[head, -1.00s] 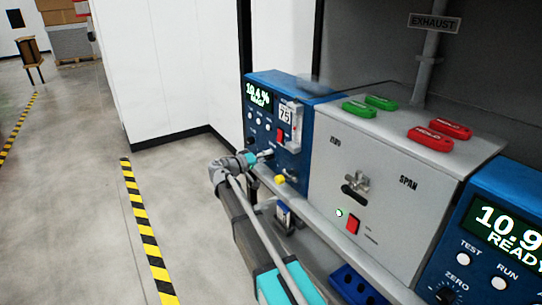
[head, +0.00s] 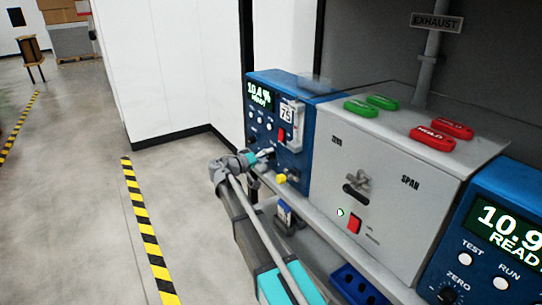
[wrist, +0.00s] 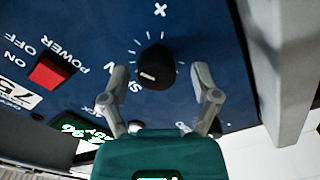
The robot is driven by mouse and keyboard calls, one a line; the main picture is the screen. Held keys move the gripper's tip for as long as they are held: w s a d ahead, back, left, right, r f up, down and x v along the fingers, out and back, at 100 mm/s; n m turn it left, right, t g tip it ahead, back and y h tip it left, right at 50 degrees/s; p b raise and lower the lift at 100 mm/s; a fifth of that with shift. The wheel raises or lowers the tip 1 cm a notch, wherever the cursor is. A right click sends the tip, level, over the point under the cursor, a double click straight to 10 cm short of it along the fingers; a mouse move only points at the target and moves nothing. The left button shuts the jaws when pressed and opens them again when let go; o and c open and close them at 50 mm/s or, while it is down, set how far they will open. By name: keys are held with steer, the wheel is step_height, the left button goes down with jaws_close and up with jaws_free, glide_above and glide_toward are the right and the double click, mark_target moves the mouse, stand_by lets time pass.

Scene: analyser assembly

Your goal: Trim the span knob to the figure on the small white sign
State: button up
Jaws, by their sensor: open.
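A black knob (wrist: 155,68) with a pale pointer line and white scale ticks sits on the blue panel in the wrist view. Lettering beside it is partly hidden by a finger; an S shows. My gripper (wrist: 160,82) is open, with one finger on each side of the knob and visible gaps between. In the head view my gripper (head: 266,155) is at the front of the left blue analyser (head: 292,88), whose display (head: 259,96) reads 10.4 % READY. A small white sign (head: 287,113) on it appears to read 75; it also shows in the wrist view (wrist: 20,96).
A red power switch (wrist: 48,72) is near the knob. A grey cabinet (head: 385,185) with a latch and red and green tags on top stands right of the analyser. Another blue analyser (head: 500,240) is at far right. Open floor (head: 75,200) lies left.

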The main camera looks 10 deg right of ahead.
steer(key=v, duration=1.2)
stand_by(0.6)
